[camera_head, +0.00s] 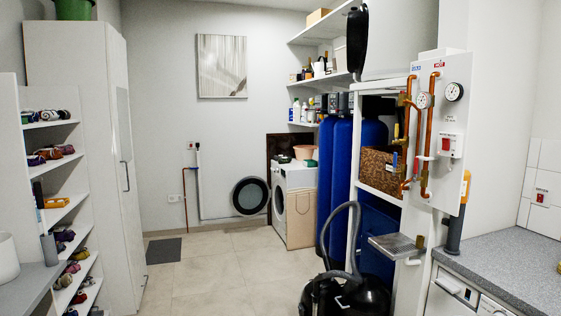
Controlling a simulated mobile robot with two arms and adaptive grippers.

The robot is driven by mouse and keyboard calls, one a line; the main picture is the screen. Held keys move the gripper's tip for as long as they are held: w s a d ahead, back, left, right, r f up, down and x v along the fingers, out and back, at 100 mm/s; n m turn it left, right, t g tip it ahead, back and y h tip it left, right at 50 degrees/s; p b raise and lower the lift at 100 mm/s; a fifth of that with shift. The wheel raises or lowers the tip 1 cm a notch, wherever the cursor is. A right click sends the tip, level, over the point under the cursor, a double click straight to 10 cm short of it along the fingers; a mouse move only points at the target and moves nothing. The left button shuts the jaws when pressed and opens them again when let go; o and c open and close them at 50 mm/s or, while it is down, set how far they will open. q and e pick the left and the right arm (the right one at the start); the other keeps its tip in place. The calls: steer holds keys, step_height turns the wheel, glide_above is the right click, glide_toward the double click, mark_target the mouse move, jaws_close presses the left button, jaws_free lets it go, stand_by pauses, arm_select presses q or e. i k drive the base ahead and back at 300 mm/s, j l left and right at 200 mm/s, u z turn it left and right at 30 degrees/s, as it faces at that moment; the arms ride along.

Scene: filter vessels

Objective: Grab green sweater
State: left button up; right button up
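I cannot make out a green sweater anywhere in the head view. The white washing machine (280,194) stands against the back wall, and its inside cannot be seen. A dark round door-like shape (250,196) shows to its left. Neither of my grippers can be made out in this view.
Shelves (60,172) with several rolled coloured textiles and a tall white cabinet (85,150) line the left. A black vacuum cleaner (345,297) with a hose stands on the floor front right. A grey worktop (510,268) is at right. The middle floor is clear.

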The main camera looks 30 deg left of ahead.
mark_target(283, 160)
steer(key=i+j+u, duration=0.3)
steer(key=i+u, duration=0.3)
steer(key=i+j+u, duration=0.4)
steer(key=i+u, duration=0.35)
steer(key=i, duration=0.2)
steer(key=i+u, duration=0.4)
steer(key=i, duration=0.6)
steer(key=i+j+z, duration=0.1)
steer(key=i, duration=0.5)
steer(key=i+j, duration=0.15)
steer(key=i, duration=0.45)
steer(key=i+j+z, duration=0.1)
steer(key=i, duration=0.5)
steer(key=i+l+z, duration=0.25)
steer(key=i+z, duration=0.25)
steer(key=i, duration=0.75)
steer(key=i+j+z, duration=0.25)
steer(key=i+z, duration=0.2)
steer(key=i, duration=0.75)
steer(key=i+j+z, duration=0.15)
steer(key=i, duration=0.4)
steer(key=i+j+z, duration=0.2)
steer(key=i, duration=0.3)
steer(key=i+j+z, duration=0.15)
steer(key=i, duration=0.35)
